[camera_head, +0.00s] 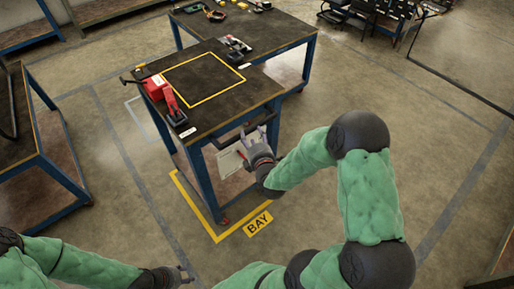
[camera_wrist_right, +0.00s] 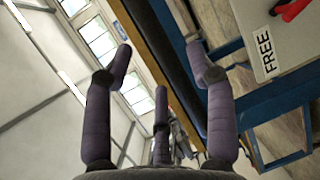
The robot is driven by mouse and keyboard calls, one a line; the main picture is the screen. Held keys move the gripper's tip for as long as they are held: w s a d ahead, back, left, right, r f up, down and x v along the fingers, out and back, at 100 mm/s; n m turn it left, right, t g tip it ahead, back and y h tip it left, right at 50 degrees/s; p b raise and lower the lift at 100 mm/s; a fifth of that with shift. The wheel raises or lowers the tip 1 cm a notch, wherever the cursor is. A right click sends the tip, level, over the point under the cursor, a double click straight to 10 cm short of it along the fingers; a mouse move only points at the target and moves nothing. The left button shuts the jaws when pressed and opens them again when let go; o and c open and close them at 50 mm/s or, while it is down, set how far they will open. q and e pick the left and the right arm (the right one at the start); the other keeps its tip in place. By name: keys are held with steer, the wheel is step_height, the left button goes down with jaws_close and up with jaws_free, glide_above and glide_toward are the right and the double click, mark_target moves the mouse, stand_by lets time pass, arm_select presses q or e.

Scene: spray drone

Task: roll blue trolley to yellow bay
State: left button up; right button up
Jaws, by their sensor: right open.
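The blue trolley (camera_head: 197,137) has a blue frame and a dark top with a yellow square outline. Its near leg stands close to the front corner of the yellow bay outline (camera_head: 213,233), beside the BAY label (camera_head: 258,224). A dark handle bar (camera_head: 228,138) runs along its right side. My right gripper (camera_head: 257,136) is open at this handle. In the right wrist view the bar (camera_wrist_right: 172,60) passes between the spread fingers of my right gripper (camera_wrist_right: 163,75); contact is unclear. My left gripper (camera_head: 187,274) is low at the left, away from the trolley, its fingers too small to read.
A red tool (camera_head: 171,104) sits on the trolley's left edge. A second blue-framed table (camera_head: 265,35) with tools stands behind. A white panel marked FREE (camera_wrist_right: 260,35) is by the handle. Another bench (camera_head: 45,165) is at left. The floor at right is clear.

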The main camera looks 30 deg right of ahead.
steer(key=v, duration=0.7)
stand_by(0.4)
steer(key=s+a+f+m+g+y, duration=0.1)
steer(key=a+f+m+g+y, duration=0.3)
steer(key=f, duration=0.4)
steer(key=s+a+f+m+g+y, duration=0.1)
steer(key=a+f+m+g+y, duration=0.15)
steer(key=a+f+m, duration=0.4)
steer(key=s+a+f+m+g+y, duration=0.2)
steer(key=s+a+f+m+g, duration=0.5)
steer(key=s+a+f, duration=0.4)
step_height(320, 180, down, 2)
steer(key=shift+s+f+g, duration=0.15)
steer(key=shift+s+g, duration=0.4)
steer(key=shift+g, duration=0.1)
steer(key=shift+y, duration=0.25)
